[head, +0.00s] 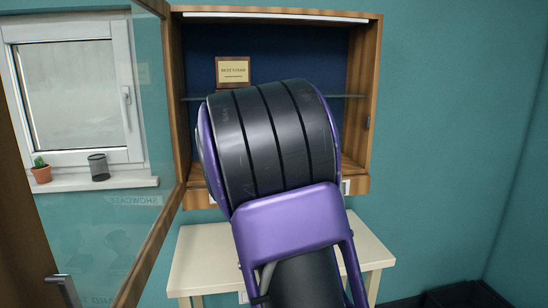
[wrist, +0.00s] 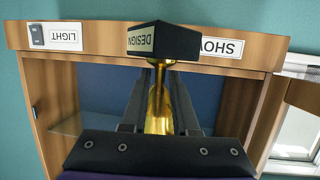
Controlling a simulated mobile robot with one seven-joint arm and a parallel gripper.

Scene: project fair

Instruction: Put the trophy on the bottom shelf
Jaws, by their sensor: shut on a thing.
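In the wrist view, which is upside down, a gold trophy (wrist: 159,110) with a black base (wrist: 172,42) marked DESIGN shows between the fingers. My gripper (wrist: 158,78) is shut on its gold part. In that view the base overlaps the cabinet's lower front edge; how far in it is I cannot tell. In the head view my arm hides gripper and trophy. The wooden wall cabinet (head: 374,90) is open at the front. It has a glass shelf (head: 352,96) and a wooden bottom shelf (head: 353,173), mostly hidden behind my arm.
A small plaque (head: 233,70) stands on the glass shelf at the left. The cabinet's glass door (head: 150,250) stands open at the left. A cream table (head: 195,258) is below the cabinet. A window (head: 75,85) with a potted plant (head: 41,172) and a dark cup (head: 98,167) is at the left.

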